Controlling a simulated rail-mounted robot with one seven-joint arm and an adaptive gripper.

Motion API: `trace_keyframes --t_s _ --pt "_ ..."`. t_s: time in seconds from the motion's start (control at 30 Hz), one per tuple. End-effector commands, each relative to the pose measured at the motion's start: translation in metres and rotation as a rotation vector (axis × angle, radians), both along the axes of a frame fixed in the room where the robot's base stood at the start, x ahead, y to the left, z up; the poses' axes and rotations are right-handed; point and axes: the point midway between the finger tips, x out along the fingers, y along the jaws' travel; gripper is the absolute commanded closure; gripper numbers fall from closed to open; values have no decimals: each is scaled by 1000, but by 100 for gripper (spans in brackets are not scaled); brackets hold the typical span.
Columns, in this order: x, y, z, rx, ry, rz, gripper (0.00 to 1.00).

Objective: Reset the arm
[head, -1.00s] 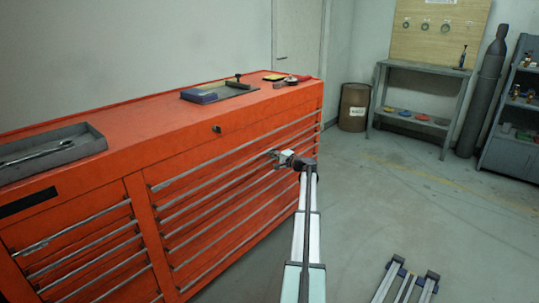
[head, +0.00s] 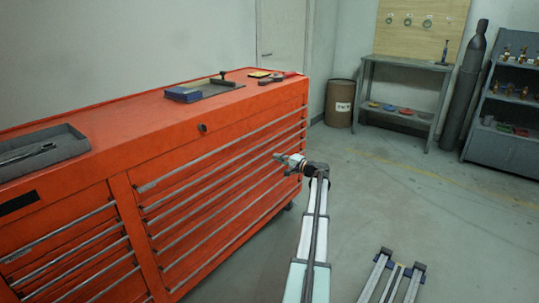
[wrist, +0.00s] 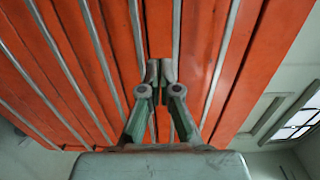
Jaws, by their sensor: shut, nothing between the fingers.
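My gripper (head: 278,156) is at the end of my arm, in front of the red tool cabinet's drawer fronts in the head view. In the wrist view my gripper (wrist: 160,72) has its fingertips together with nothing between them. The red tool cabinet (head: 215,180) fills the background of the wrist view, where its drawer fronts (wrist: 105,60) and grey handle strips run past the fingers. I cannot tell the exact gap between the fingertips and the drawer handles.
On the cabinet top are a grey tray (head: 68,148) with tools and a blue item (head: 184,94). A brown barrel (head: 341,103), a grey bench (head: 402,95), a gas cylinder (head: 466,90) and a shelf unit (head: 505,115) stand at the back.

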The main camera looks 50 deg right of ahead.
Motion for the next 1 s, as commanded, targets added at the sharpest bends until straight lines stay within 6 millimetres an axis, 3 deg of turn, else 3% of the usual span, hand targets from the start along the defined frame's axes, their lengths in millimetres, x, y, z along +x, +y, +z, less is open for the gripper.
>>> trace_keyframes --t_s 0.1,0.3,0.47,0.57,0.67,0.8,1.0 --pt "-12 0 0 0 0 -1 100" --pt "-18 2 -1 3 3 10 100" --pt "-24 23 -22 -26 105 58 100" --pt "-39 56 -61 -47 235 106 100" --pt "-42 102 -111 -51 363 176 100" --pt "-42 174 -177 -51 525 290 100" --pt "-50 285 -261 -56 740 468 100"
